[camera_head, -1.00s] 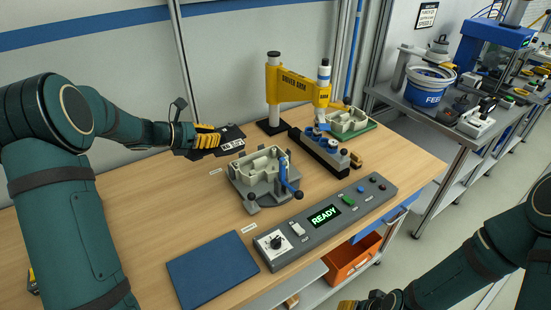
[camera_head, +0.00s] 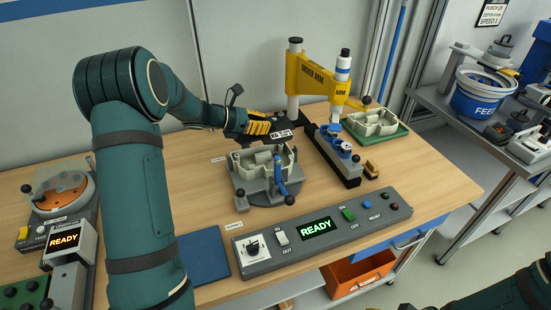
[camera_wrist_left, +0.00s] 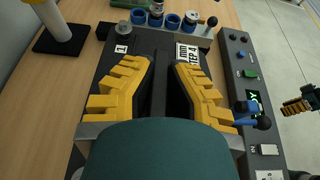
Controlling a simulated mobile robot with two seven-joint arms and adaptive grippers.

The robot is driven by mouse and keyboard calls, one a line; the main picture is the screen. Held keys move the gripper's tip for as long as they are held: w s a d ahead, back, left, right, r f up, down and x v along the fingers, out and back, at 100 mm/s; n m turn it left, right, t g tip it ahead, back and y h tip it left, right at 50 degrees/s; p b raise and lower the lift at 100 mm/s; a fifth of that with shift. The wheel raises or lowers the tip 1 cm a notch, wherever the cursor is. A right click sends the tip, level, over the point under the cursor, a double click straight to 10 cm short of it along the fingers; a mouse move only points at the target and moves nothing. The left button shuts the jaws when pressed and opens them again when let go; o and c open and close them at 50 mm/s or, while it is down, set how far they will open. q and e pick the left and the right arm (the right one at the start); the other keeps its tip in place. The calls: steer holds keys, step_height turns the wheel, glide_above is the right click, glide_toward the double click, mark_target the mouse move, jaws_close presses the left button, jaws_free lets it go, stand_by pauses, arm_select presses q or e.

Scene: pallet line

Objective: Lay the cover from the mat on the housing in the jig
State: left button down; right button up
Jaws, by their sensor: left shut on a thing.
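My left gripper (camera_head: 260,127) is shut on the cover (camera_head: 282,135), a flat dark plate with a white label. It holds the cover above the back of the light grey housing (camera_head: 256,160), apart from it as far as I can tell. The housing sits in the grey jig (camera_head: 238,186), which has a blue lever (camera_head: 280,172) at its right. In the left wrist view the cover (camera_wrist_left: 160,38) lies between the yellow fingers and hides the housing. The blue mat (camera_head: 205,258) at the front is bare where it shows. My right gripper (camera_wrist_left: 302,105) shows small at the right edge there.
A yellow driver arm (camera_head: 310,75) on posts stands behind the jig. A dark block with blue-topped parts (camera_head: 335,155) and another housing on a green tray (camera_head: 375,125) are to the right. The control panel (camera_head: 350,220) reading READY lies in front.

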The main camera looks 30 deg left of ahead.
arm_select(q)
steer(key=shift+w+d+f, duration=0.1)
steer(key=shift+f, duration=0.15)
step_height(320, 180, down, 10)
steer(key=shift+r+b, duration=0.1)
steer(key=shift+b, duration=0.75)
steer(key=c, duration=1.1)
jaws_free()
steer(key=shift+c, duration=0.2)
